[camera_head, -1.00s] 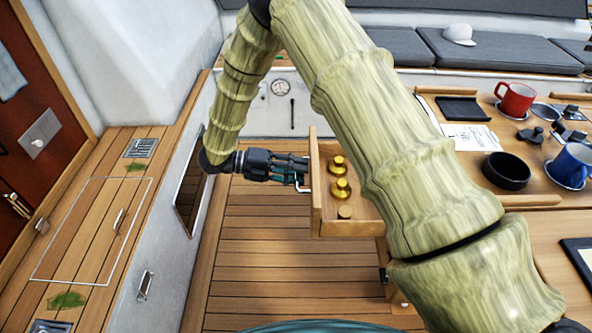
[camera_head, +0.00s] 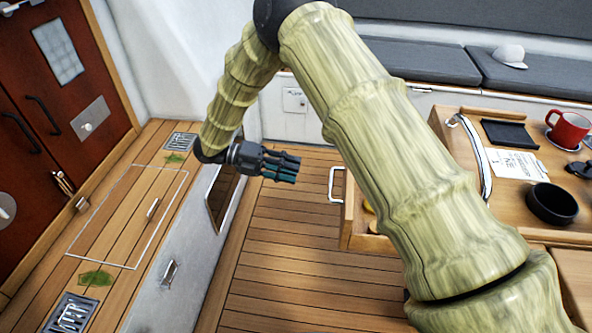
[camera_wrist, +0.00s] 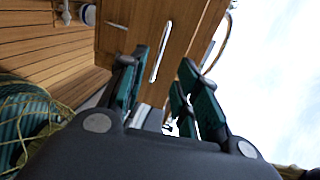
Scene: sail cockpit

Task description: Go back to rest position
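My gripper (camera_head: 283,166) is in the left middle of the head view, over the wooden floor and to the left of the open drawer (camera_head: 349,211). It is clear of the drawer's handle (camera_head: 333,185), with a gap between them. In the wrist view my gripper (camera_wrist: 160,84) shows its dark teal fingers spread apart with nothing between them. The drawer handle also shows as a pale bar (camera_wrist: 161,52) beyond the fingers. My arm hides much of the drawer, and only a bit of a brass piece (camera_head: 369,208) shows inside it.
The table (camera_head: 520,217) at right holds a red mug (camera_head: 567,130), a black bowl (camera_head: 552,204), a black tray (camera_head: 510,134) and a paper card (camera_head: 517,164). A wooden bench top (camera_head: 117,225) lies at left. The floor (camera_head: 280,250) between them is clear.

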